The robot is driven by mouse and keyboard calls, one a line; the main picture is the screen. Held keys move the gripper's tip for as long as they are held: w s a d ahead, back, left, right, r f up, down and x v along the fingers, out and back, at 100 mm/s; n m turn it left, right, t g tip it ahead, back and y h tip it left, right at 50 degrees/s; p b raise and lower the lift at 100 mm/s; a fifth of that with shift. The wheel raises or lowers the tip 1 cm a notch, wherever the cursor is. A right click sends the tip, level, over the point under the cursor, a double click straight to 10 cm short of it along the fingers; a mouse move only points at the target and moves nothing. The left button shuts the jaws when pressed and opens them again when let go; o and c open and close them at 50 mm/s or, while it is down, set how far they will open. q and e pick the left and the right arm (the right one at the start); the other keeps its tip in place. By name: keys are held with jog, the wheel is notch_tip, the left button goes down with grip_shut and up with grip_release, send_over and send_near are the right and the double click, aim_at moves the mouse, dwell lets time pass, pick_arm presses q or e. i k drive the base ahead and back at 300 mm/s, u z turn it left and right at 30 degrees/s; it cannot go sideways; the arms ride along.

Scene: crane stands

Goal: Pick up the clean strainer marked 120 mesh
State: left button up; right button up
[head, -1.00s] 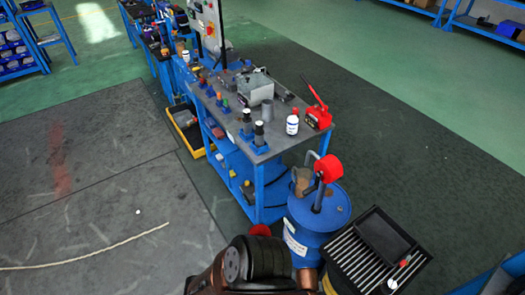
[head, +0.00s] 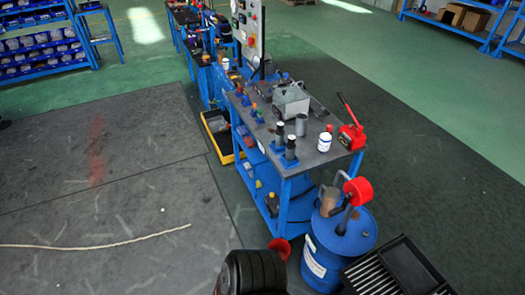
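No marking "120 mesh" can be read, and I cannot tell which thing is the clean strainer. On the blue workbench (head: 322,153) two dark cylinders with light tops stand upright in blue bases, the nearer one (head: 290,147) at the front corner and the other (head: 279,136) just behind it. A plain grey cylinder (head: 301,125) stands behind them, beside an open grey metal box (head: 291,102). A dark rounded part of my own arm shows at the bottom edge, well in front of the bench. Neither gripper's fingers show.
A blue drum (head: 338,240) with a red-topped pump (head: 358,190) stands at the bench's near end, beside a black slatted tray (head: 385,275). The grey floor mat (head: 110,200) at left is mostly clear.

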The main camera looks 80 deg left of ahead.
aim_at(291, 146)
jog(key=u, duration=2.5)
